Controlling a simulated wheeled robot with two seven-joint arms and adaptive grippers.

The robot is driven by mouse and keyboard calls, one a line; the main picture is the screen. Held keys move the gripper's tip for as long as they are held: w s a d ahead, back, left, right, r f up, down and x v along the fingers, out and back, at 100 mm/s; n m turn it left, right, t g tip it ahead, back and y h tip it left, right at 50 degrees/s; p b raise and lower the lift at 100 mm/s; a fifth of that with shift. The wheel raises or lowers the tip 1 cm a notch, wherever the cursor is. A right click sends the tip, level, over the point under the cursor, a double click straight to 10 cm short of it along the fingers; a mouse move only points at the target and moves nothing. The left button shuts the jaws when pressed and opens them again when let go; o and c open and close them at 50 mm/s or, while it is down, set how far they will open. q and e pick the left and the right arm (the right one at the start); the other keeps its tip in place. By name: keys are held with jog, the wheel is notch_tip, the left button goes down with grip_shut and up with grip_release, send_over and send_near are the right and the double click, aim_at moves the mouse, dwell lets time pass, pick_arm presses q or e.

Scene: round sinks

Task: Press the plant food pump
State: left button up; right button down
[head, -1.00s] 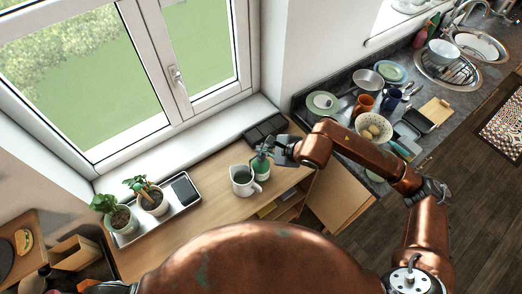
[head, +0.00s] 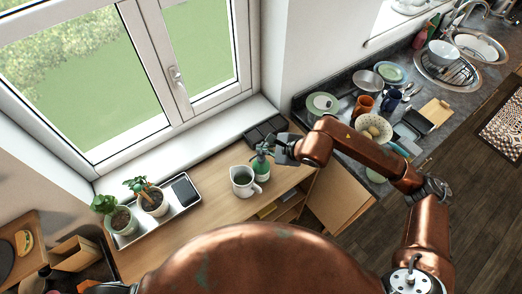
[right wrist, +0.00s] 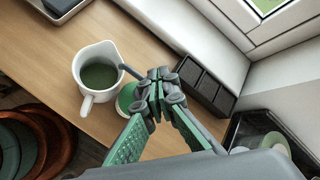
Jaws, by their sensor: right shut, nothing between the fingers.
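The plant food bottle (head: 261,166) is green with a pump top and stands upright on the wooden counter, right of the white jug. My right gripper (head: 272,147) is shut and empty, right at the pump top. In the right wrist view, my right gripper's closed fingertips (right wrist: 158,76) are over the pump and hide most of it. Part of the green bottle (right wrist: 126,98) shows beside the fingers, and a grey spout (right wrist: 131,71) points toward the jug. I cannot tell whether the pump is pressed down. My left gripper is not in view.
The white jug (head: 241,175) with dark green liquid stands close left of the bottle. A tray (head: 127,237) with two potted plants and a dark phone-like slab lies further left. A dark divided box (head: 264,130) sits behind, by the window sill. Dishes crowd the counter at right.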

jog(key=shift+r, duration=0.55)
jog(key=shift+r+p, duration=0.8)
jog(key=shift+r, duration=1.7)
jog(key=shift+r, duration=0.1)
notch_tip(320, 180, up, 4)
jog(key=p, duration=0.5)
jog(key=shift+f, duration=0.25)
